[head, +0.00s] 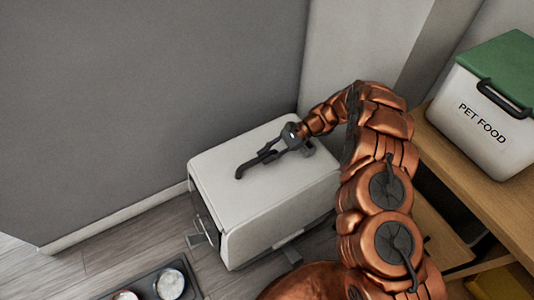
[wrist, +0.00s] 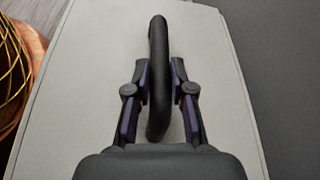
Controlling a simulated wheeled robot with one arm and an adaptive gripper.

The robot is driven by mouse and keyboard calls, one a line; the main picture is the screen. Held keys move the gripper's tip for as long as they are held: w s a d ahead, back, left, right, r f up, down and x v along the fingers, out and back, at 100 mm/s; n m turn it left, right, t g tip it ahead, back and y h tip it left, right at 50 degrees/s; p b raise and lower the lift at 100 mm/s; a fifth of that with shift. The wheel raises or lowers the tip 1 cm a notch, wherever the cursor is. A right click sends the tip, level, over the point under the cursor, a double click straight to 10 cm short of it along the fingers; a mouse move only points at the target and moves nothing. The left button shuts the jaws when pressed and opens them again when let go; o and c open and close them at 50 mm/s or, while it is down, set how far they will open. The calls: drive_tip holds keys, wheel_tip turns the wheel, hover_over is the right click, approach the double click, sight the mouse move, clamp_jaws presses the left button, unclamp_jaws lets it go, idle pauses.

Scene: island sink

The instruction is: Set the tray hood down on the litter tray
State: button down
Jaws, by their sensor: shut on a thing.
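The tray hood (head: 262,190) is a pale, boxy cover with a dark opening on its left side and a black bar handle (head: 246,168) on top. My gripper (head: 280,147) is at the handle. In the wrist view, the two fingers of my gripper (wrist: 160,88) are shut on the handle (wrist: 158,40), one on each side, above the hood's pale top (wrist: 90,80). The hood looks level and low over the floor. Small grey clip-like parts (head: 196,240) stick out at its lower edge. The litter tray cannot be clearly told apart under the hood; any contact is hidden.
A grey wall (head: 150,90) stands close behind the hood. A wooden shelf unit (head: 455,165) with a green-lidded pet food bin (head: 490,105) is at the right. A dark mat (head: 145,283) with bowls lies at the front left. Wooden floor (head: 110,262) is clear between.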

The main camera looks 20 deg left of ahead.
drive_tip(key=shift+r, duration=0.1)
drive_tip(key=c, duration=0.9)
unclamp_jaws()
drive_tip(key=shift+r, duration=4.95)
